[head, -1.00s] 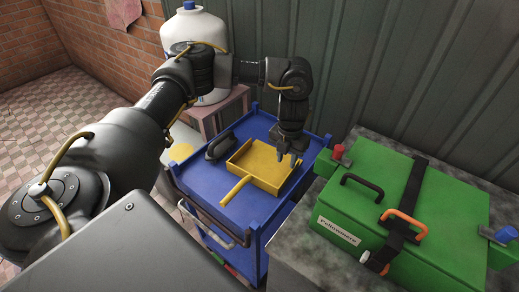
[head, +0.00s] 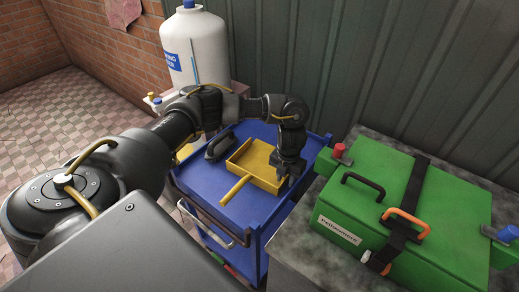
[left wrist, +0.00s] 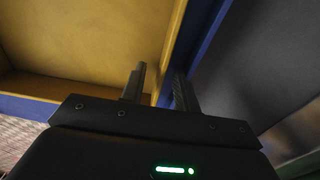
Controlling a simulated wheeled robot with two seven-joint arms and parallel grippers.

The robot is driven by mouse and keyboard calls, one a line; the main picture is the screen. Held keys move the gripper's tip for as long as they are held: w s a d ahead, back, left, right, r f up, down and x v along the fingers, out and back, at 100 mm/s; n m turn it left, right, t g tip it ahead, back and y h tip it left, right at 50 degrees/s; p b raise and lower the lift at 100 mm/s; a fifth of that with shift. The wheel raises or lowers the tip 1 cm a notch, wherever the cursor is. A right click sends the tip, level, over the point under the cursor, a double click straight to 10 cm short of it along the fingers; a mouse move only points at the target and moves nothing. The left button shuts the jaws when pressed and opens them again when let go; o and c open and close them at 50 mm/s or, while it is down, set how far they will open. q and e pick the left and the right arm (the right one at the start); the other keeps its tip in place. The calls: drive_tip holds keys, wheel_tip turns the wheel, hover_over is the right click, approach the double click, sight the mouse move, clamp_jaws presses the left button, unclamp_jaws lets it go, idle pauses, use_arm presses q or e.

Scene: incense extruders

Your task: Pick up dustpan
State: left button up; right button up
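The yellow dustpan (head: 255,168) lies on the top of the blue cart (head: 205,185), its handle pointing toward the lower left. My left gripper (head: 289,184) is low at the dustpan's right side wall. In the left wrist view the two fingers (left wrist: 160,90) stand apart, with the edge of the dustpan's yellow wall (left wrist: 172,45) appearing between them. I cannot tell whether either finger touches the wall. My right gripper is not in view.
A black-handled tool (head: 219,146) lies left of the dustpan on the cart. A green case (head: 400,205) sits on a grey counter to the right, close to the cart. A large white jug (head: 196,50) stands behind. The cart's front left top is clear.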

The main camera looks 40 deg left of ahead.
use_arm(q)
drive_tip(key=shift+f, duration=0.15)
clamp_jaws()
idle(0.4)
